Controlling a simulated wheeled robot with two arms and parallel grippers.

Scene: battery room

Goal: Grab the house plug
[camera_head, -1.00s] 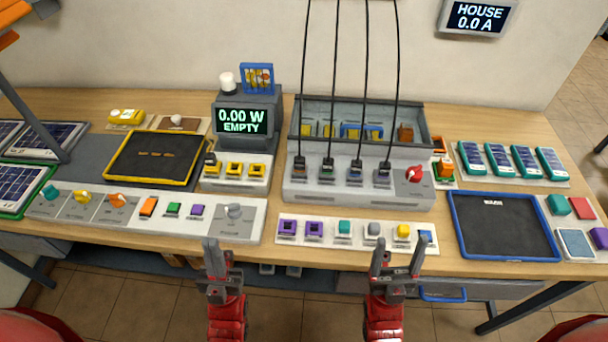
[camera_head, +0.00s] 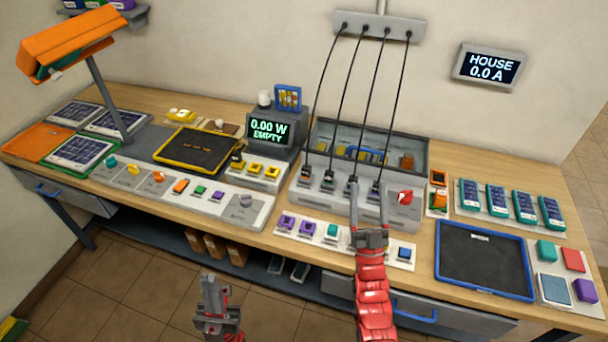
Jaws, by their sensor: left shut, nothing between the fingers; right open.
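Four black cables hang from a grey wall bracket (camera_head: 377,25) down to plugs in a row on the grey panel box (camera_head: 320,200). Plugs show at the left end (camera_head: 305,172) and beside it (camera_head: 328,181); the two on the right are partly covered by my fingers. I cannot tell which one is the house plug. My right gripper (camera_head: 368,205) is open, its fingers reaching up over the box front at the two right plugs; contact cannot be told. My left gripper (camera_head: 212,292) is shut and empty in front of the table, low and away from the plugs.
A red knob (camera_head: 405,197) sits right of the plugs. A blue-rimmed black tray (camera_head: 480,290) with a small label lies to the right. A HOUSE display (camera_head: 488,66) reads 0.0 A. A strip of coloured blocks (camera_head: 290,231) lies before the box.

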